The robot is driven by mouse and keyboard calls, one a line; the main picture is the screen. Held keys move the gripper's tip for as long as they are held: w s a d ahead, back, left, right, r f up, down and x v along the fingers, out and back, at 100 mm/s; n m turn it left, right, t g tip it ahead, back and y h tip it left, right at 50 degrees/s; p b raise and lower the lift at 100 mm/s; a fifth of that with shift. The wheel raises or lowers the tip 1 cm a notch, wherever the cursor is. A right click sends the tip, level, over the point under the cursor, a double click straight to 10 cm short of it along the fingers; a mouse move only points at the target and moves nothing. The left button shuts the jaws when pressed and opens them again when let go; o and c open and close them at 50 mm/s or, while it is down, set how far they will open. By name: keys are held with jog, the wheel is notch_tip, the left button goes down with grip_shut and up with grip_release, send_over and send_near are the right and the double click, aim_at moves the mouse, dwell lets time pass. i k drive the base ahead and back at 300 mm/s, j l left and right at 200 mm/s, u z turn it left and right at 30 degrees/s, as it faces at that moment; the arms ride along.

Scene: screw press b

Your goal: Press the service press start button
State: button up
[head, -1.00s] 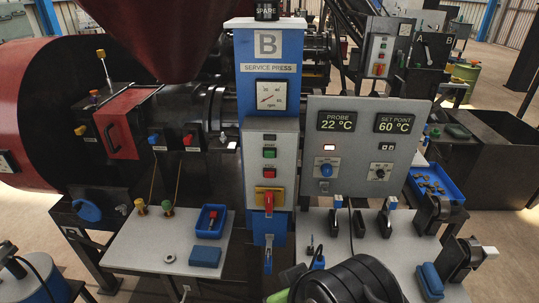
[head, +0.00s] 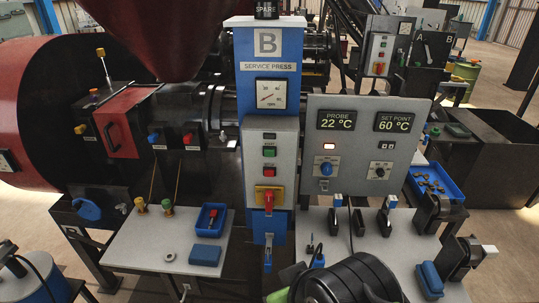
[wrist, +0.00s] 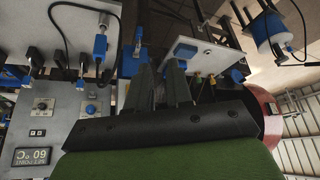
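The service press is a blue column (head: 268,117) marked B and SERVICE PRESS, in the middle of the head view. Its grey control box (head: 286,177) carries a green button (head: 269,152), a red button (head: 269,171) below it, and a red rotary handle (head: 268,201) on a yellow plate. Their small labels are too blurred to read. My dark arm end fills the bottom centre of the head view, below and right of the box; its fingertips do not show there. In the wrist view my gripper (wrist: 158,72) has two dark fingers apart, with nothing seen between them.
A grey panel (head: 366,192) with PROBE and SET POINT displays stands right of the box. Tables with a blue tray (head: 211,220), clamps and blocks flank the column. Another box (head: 379,54) with buttons stands behind. The green button's front looks unobstructed.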

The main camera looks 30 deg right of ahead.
aim_at(268, 153)
jog(key=i+j+z, duration=0.1)
jog(key=j, duration=0.15)
jog(key=i+j+z, duration=0.25)
jog(key=j, duration=0.3)
jog(key=i+j+z, duration=0.1)
jog(key=j, duration=0.25)
jog(key=i, duration=0.1)
